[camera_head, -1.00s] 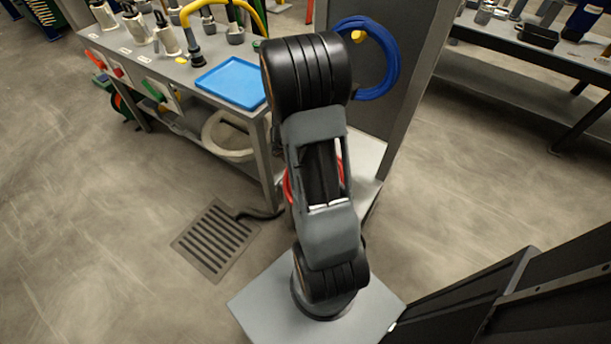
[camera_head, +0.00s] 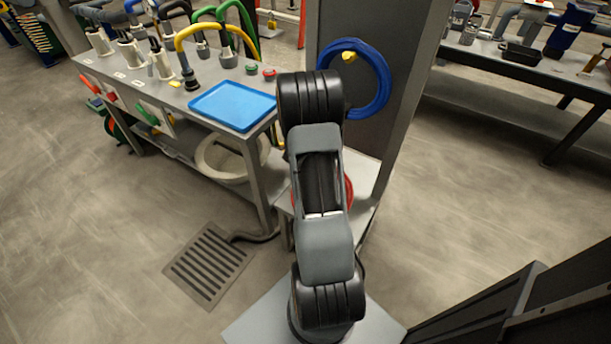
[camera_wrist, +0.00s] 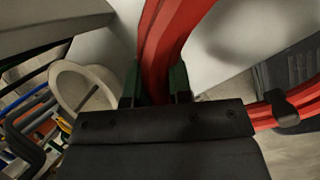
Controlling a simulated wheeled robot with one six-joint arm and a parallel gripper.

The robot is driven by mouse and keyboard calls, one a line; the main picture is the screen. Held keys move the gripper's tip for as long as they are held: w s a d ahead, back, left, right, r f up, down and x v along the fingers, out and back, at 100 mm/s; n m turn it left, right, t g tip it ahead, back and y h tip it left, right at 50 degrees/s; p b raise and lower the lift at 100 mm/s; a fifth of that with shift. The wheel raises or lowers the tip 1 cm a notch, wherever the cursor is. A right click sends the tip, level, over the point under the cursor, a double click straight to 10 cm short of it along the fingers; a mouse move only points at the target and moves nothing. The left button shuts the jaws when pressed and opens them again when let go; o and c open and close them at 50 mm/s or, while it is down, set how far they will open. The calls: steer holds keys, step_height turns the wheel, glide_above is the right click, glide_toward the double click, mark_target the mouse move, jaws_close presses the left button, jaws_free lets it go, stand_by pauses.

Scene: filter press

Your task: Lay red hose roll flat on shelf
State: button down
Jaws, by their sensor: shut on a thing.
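The red hose roll (camera_wrist: 168,40) runs up between the two dark green fingers of my gripper (camera_wrist: 156,85) in the wrist view. The fingers are shut on it. Another part of the roll, with a black clip or strap, shows at the right of that view. In the head view only a red sliver of the roll (camera_head: 349,190) shows beside my arm, which hides the rest and my gripper. The pale shelf (camera_head: 366,172) lies low behind my arm, at the foot of a dark upright panel. A pale surface (camera_wrist: 225,55) lies behind the hose in the wrist view; contact cannot be told.
A blue hose roll (camera_head: 384,85) hangs on the dark panel (camera_head: 405,50). A workbench with a blue tray (camera_head: 232,105) and several hose fittings stands left. A pale round tub (camera_head: 215,160) is under it. A floor grate (camera_head: 208,265) lies front left. Open floor lies right.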

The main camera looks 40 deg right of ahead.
steer(key=shift+w+d+f+b, duration=0.2)
steer(key=shift+d+f+b, duration=0.15)
steer(key=shift+d+f, duration=0.5)
steer(key=shift+w+d+f+b, duration=0.2)
steer(key=shift+d+f+b, duration=0.2)
steer(key=shift+d+f, duration=0.4)
steer(key=shift+w+d+f+b, duration=0.2)
steer(key=shift+d+f+b, duration=0.15)
steer(key=shift+d+f, duration=0.45)
steer(key=shift+a+f, duration=0.1)
steer(key=shift+f, duration=0.05)
steer(key=c, duration=0.9)
jaws_free()
steer(key=shift+c, duration=0.2)
steer(key=p+v, duration=0.5)
steer(key=v, duration=0.8)
steer(key=shift+a+r, duration=0.1)
steer(key=shift+r, duration=0.3)
